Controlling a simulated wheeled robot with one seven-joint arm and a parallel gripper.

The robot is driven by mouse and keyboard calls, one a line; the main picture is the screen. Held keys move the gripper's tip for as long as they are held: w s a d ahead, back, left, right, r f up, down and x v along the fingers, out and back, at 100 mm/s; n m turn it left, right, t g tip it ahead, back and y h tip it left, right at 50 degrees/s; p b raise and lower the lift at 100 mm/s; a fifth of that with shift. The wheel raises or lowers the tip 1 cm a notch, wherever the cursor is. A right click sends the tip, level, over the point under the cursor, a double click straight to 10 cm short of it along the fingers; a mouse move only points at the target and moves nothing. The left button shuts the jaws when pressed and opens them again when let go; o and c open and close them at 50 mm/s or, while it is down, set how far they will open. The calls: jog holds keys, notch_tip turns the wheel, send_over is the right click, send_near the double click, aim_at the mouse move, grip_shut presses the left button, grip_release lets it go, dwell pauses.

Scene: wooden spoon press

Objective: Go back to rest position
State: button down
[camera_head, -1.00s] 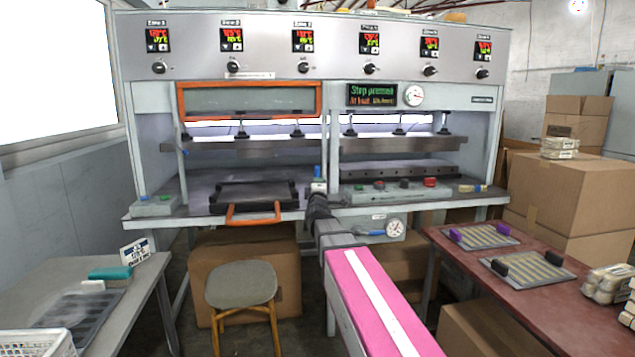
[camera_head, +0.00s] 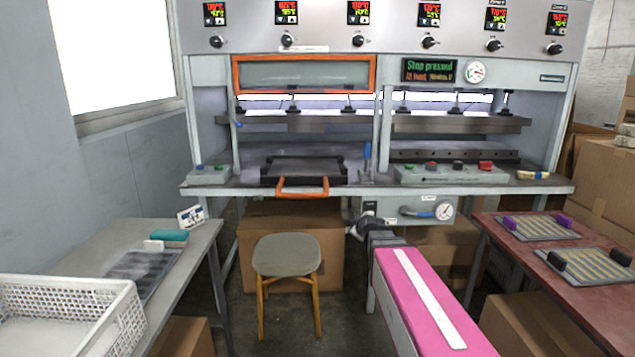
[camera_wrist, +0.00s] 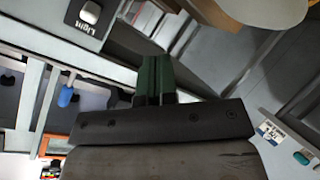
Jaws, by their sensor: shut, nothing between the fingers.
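My gripper (camera_head: 356,229) hangs in front of the press (camera_head: 455,187), just below its front table edge and near the gauge panel. It is empty. In the wrist view its dark green fingers (camera_wrist: 155,75) are together, with nothing between them. The press has an orange-framed window (camera_head: 305,73) and a dark mould plate with an orange handle (camera_head: 303,187) on its left side. A small blue lever (camera_head: 367,155) stands upright on the press table, apart from my gripper. The display reads "Stop pressed".
A stool (camera_head: 286,256) stands left of my arm, with a cardboard box behind it. A grey table with a white basket (camera_head: 115,310) is at left. A red-brown table (camera_head: 505,255) with two slatted trays is at right. A light switch (camera_wrist: 89,13) shows in the wrist view.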

jog(key=s+d+f+m+g, duration=0.1)
jog(key=s+f+m+g, duration=0.4)
jog(key=s+f, duration=0.4)
jog(key=s+d+f+m+g+h, duration=0.1)
jog(key=s+d+f+m+g, duration=0.1)
jog(key=s+f+m+g, duration=0.4)
jog(key=s+f+g, duration=0.1)
jog(key=s+f, duration=0.3)
jog(key=s, duration=0.5)
jog(key=shift+g+h, duration=0.3)
jog(key=shift+g, duration=0.1)
jog(key=shift+d, duration=0.1)
